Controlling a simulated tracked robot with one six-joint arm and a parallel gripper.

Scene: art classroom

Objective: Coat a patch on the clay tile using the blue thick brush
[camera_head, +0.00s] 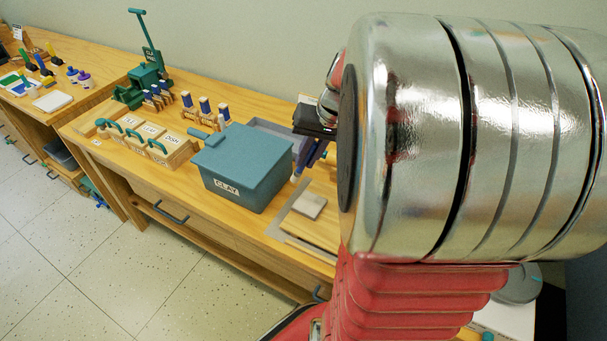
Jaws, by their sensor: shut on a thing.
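My gripper (314,124) shows only in part at the left edge of my large silver arm link. It is shut on a blue brush (307,156), which hangs tilted below it with a pale tip toward the lower left. The clay tile (310,205) is a small pinkish-brown square lying on a grey and wooden board below and slightly right of the brush. The tip looks above and apart from the tile, though the depth is hard to judge. My arm hides the right side of the gripper and the area behind it.
A teal lidded box (243,168) stands just left of the tile. A grey tray (273,128) lies behind it. Wooden racks with blue-topped items (205,108), labelled teal-handled boxes (160,145) and a green press (145,82) stand farther left. Open floor lies in front.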

